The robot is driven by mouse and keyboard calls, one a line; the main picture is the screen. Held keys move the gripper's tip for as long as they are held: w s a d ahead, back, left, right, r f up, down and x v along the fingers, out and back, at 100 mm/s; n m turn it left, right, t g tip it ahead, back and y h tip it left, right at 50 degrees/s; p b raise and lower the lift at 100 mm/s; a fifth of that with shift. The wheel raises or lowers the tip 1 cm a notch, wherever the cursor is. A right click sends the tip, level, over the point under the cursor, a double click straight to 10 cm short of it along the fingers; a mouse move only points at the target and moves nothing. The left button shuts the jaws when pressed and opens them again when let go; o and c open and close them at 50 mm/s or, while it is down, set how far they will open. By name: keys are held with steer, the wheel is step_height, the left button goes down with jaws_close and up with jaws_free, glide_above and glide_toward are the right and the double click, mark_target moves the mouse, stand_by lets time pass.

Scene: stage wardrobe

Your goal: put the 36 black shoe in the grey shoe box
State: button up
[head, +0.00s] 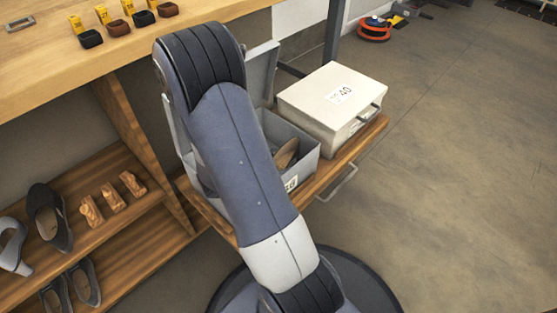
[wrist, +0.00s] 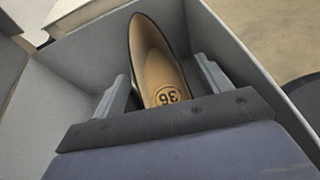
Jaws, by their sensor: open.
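The 36 shoe (wrist: 155,60) lies inside the grey shoe box (wrist: 70,75), its tan insole marked "36" facing up and a thin dark edge showing. My gripper (wrist: 158,82) is open, with one finger on each side of the shoe, inside the box. I cannot tell whether the fingers touch it. In the head view the grey box (head: 305,150) stands with its lid (head: 262,75) raised, and part of the shoe (head: 287,153) shows in it. My arm hides my gripper and much of the box there.
A closed white box (head: 325,110) marked "40" stands beside the grey box on a wooden pull-out shelf (head: 368,137). A wooden rack at left holds a dark shoe (head: 50,215), a grey heeled shoe (head: 13,245) and small wooden blocks (head: 113,198). Open floor lies to the right.

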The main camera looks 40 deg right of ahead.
steer(key=shift+a+r+p, duration=0.25)
steer(key=shift+r+p, duration=0.05)
steer(key=shift+p, duration=0.05)
steer(key=p+v, duration=0.2)
steer(key=v, duration=0.5)
steer(key=shift+c, duration=0.3)
stand_by(0.8)
